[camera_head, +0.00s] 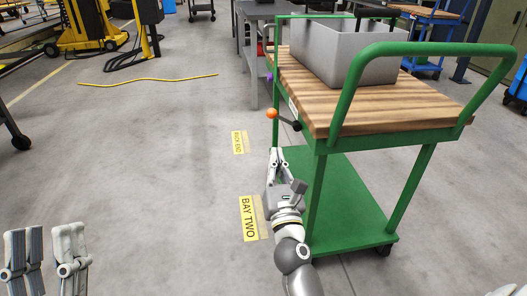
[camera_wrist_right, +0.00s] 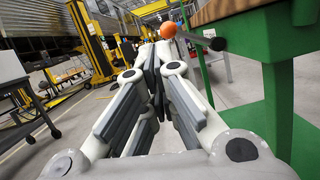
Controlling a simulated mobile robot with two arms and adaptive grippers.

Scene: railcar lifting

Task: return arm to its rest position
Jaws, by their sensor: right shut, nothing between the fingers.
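My right arm reaches forward in the head view, beside the green cart. Its gripper (camera_head: 275,153) is shut and empty, with its tips just below an orange ball knob (camera_head: 272,113) on a dark lever at the cart's side. In the right wrist view the closed fingertips (camera_wrist_right: 154,58) point toward the same orange knob (camera_wrist_right: 168,29), which appears just beyond them; whether they touch cannot be told. My left gripper (camera_head: 46,240) is at the bottom left of the head view, with its two fingers apart and nothing between them.
The green cart (camera_head: 345,215) has a wooden top (camera_head: 400,112) carrying a grey metal bin (camera_head: 345,50). Its frame and lower shelf stand close to my right arm. Floor labels (camera_head: 249,218) lie to the left. Open floor (camera_head: 140,160) spreads left, with a yellow cable (camera_head: 150,79) farther off.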

